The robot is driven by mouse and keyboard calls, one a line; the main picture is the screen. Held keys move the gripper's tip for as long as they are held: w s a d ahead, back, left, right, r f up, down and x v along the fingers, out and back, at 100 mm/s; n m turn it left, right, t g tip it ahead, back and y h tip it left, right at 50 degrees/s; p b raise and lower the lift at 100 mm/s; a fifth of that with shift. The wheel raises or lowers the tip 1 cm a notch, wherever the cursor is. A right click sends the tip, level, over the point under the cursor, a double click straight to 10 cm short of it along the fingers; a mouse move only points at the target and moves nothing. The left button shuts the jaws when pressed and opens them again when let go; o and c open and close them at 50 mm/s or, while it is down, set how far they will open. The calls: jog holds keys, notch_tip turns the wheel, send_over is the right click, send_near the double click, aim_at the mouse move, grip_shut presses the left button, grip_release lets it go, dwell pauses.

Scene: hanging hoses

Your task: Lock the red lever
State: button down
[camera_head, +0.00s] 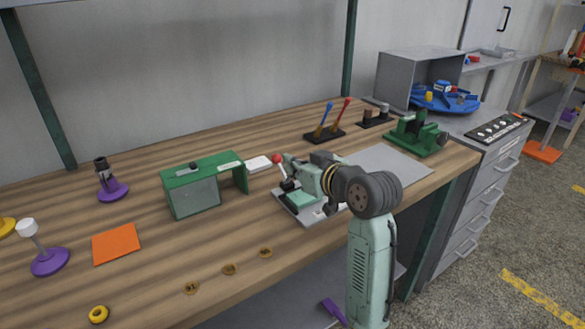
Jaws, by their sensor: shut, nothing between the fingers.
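A lever with a red handle (344,111) stands beside one with a blue handle (324,117) on a dark base at the back of the bench. Both lean up and to the right. A second red part, a round red knob (277,159) on a short lever, sits at the left end of a grey plate near my arm. My gripper (288,163) is beside this knob, small and partly hidden by my own wrist. It is shut with nothing in it. I cannot tell whether it touches the knob or its lever.
A green box frame (204,186) stands just left of the grey plate (285,205). A green vise (416,136) and a flat grey sheet (385,163) lie to the right. An orange square (116,243) and purple-based stands are at the left.

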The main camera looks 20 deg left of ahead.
jog(key=shift+s+d+f+t+y+b, duration=0.3)
jog(key=shift+f+y+b, duration=0.25)
jog(key=shift+b, duration=0.3)
jog(key=shift+s+d+f+b, duration=0.3)
jog(key=shift+d+b, duration=0.1)
jog(key=shift+d, duration=0.1)
jog(key=shift+s+d+f+b, duration=0.35)
jog(key=shift+s+d+f, duration=0.1)
jog(key=shift+f, duration=0.15)
